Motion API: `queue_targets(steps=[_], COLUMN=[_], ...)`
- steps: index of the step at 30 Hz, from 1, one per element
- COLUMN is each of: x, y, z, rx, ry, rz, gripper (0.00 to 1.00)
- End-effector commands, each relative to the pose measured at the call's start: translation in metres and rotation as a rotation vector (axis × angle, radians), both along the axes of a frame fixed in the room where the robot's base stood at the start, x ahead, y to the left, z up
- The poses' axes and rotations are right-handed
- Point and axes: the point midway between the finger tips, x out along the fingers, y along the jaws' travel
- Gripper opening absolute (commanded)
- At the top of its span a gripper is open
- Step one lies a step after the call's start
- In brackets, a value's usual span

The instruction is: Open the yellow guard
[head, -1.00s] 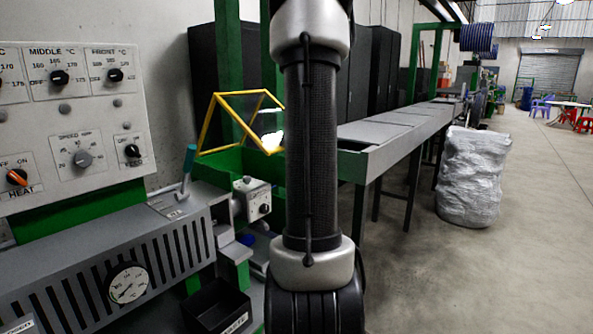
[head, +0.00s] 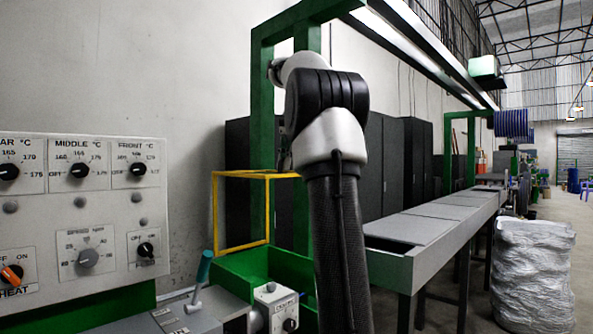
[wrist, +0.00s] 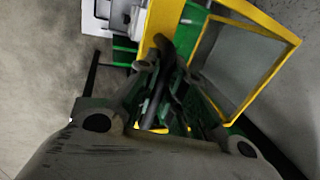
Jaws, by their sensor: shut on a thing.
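The yellow guard (head: 240,173) is a yellow-edged frame with clear panels. In the head view it stands roughly upright above the green trough (head: 232,282). My arm covers its right side. In the wrist view, the guard (wrist: 262,20) fills the upper right, with a clear panel inside its yellow edges. My gripper (wrist: 163,68) is shut on a yellow bar of the guard, seen in the wrist view. The exact contact is dark and partly hidden by the fingers. In the head view my gripper is largely hidden behind my arm.
A control panel (head: 108,233) with knobs stands at the left. A lever with a teal handle (head: 203,268) and a small switch box (head: 276,308) are near the trough. A long grey conveyor table (head: 418,228) runs away at the right, beside a wrapped bundle (head: 533,275). Floor is open farther right.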

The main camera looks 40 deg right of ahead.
Motion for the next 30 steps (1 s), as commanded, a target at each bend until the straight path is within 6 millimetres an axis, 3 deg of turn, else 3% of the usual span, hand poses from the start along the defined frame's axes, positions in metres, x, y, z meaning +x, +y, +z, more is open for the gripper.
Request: queue_targets(steps=[12, 13, 16, 26, 30], x=[0.002, 0.002, 0.002, 0.001, -0.003], y=[0.003, 0.003, 0.003, 0.002, 0.001], z=[0.000, 0.000, 0.000, 0.002, 0.016], rx=[0.004, 0.004, 0.004, 0.002, 0.001], ry=[0.000, 0.000, 0.000, 0.000, -0.002], rz=[0.003, 0.003, 0.002, 0.002, 0.001], gripper=[0.00, 0.14, 0.32, 0.33, 0.33])
